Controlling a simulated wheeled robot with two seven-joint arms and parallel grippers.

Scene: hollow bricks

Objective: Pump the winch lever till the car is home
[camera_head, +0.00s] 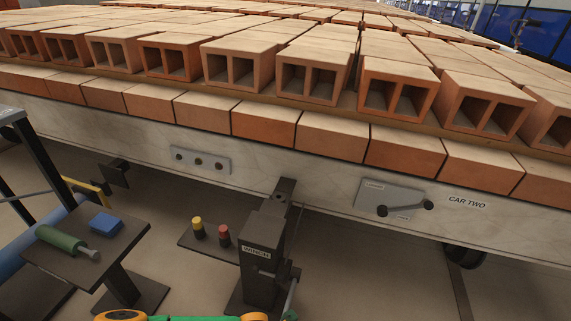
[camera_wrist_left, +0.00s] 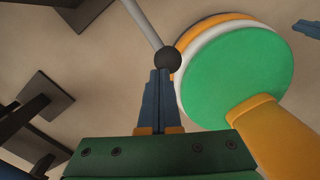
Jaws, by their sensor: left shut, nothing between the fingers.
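The winch (camera_head: 262,262) is a dark post with a "WINCH" label, in front of the brick car (camera_head: 110,126) marked "CAR TWO". In the left wrist view a pale rod, which looks like the winch lever (camera_wrist_left: 142,22), ends in a black ball knob (camera_wrist_left: 167,60). My left gripper (camera_wrist_left: 161,72) is shut and empty, its fingertips right at the knob in that view. I cannot tell whether they touch it. In the head view the lever and the gripper are hard to make out at the winch's right side. My right gripper is not in view.
The car carries rows of hollow bricks (camera_head: 240,68). Its side has a panel with a small black handle (camera_head: 405,208). A yellow (camera_head: 198,228) and a red button (camera_head: 224,236) stand left of the winch. A side stand holds a green cylinder (camera_head: 62,240) and blue block (camera_head: 106,223).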

